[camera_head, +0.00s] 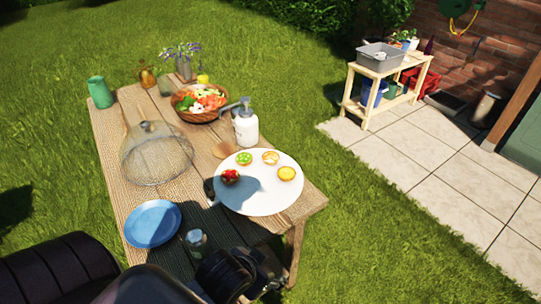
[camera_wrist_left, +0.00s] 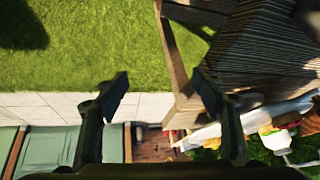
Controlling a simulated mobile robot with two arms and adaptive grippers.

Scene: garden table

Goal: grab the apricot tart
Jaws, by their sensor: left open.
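Several small tarts lie on a round white board (camera_head: 262,198) at the table's near right end. The yellow-orange one at the right, which looks like the apricot tart (camera_head: 287,173), lies near the board's right edge. My left gripper (camera_head: 264,278) is low in the head view, beyond the table's near edge and apart from the tarts. In the left wrist view its two fingers (camera_wrist_left: 160,95) are spread with nothing between them. The board's edge (camera_wrist_left: 275,113) shows at the right there; individual tarts are hard to tell. My right gripper is not in view.
A red-topped tart (camera_head: 230,177), a green one (camera_head: 244,158) and a pale one (camera_head: 270,157) share the board. A blue plate (camera_head: 152,224), a glass jar (camera_head: 195,241), a mesh dome (camera_head: 157,155) and a white pump bottle (camera_head: 246,127) stand around it. Grass lies right of the table.

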